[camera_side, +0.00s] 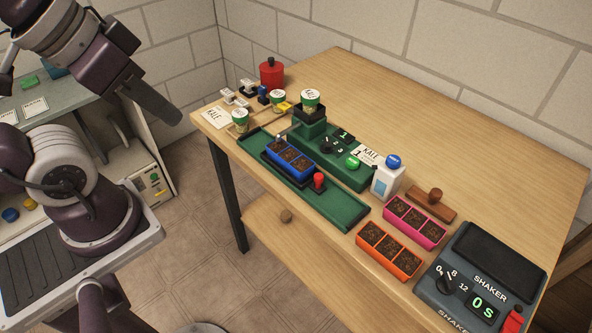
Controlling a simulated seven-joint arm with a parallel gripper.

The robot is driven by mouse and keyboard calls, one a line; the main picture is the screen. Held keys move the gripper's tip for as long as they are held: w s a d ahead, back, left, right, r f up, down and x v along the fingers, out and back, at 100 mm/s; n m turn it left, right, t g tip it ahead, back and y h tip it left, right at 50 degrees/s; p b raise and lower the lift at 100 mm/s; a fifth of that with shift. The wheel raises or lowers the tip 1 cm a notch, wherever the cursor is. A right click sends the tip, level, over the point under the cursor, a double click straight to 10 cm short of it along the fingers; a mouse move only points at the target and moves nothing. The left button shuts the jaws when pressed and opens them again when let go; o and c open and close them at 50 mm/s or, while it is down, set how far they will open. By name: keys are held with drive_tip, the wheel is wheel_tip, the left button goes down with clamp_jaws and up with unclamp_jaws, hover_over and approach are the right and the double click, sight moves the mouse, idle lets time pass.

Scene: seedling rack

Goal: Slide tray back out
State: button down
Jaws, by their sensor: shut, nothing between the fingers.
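A blue three-cell tray (273,149) filled with dark soil sits on a dark carriage on the long green track (345,212). A red knob (319,180) stands at the carriage's near right end. The tray lies beside the green seeder (362,177), below its raised block with a KALE cup (310,99) on top. My gripper (174,115) is at the upper left, off the table edge, well apart from the tray and knob. It is shut and empty.
Orange (362,253) and pink (399,202) soil trays, a white bottle (388,178), a wooden block (431,204) and a shaker (480,275) stand to the right. Cups, cards and a red pot (271,74) crowd the far left end. The table's back right is clear.

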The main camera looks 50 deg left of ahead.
drive_tip(key=c, duration=1.9)
unclamp_jaws()
drive_tip(key=o, duration=0.3)
drive_tip(key=w+m, duration=0.1)
drive_tip(key=w, duration=0.2)
drive_tip(key=w+d+m+g, duration=0.1)
drive_tip(key=w, duration=0.2)
drive_tip(key=w+m+g, duration=0.1)
drive_tip(key=w, duration=0.2)
drive_tip(key=shift+w+d+f, duration=0.1)
drive_tip(key=shift+d+f, duration=0.1)
drive_tip(key=shift+d, duration=0.05)
drive_tip(key=shift+o, duration=0.2)
drive_tip(key=m+g, duration=0.3)
drive_tip(key=m, duration=0.3)
approach(319, 175)
drive_tip(key=shift+a+f, duration=0.1)
drive_tip(key=shift+f, duration=0.15)
drive_tip(key=shift+g, duration=0.3)
wheel_tip(319, 175, down, 8)
drive_tip(key=shift+w+f, duration=0.1)
drive_tip(key=shift+w, duration=0.05)
clamp_jaws()
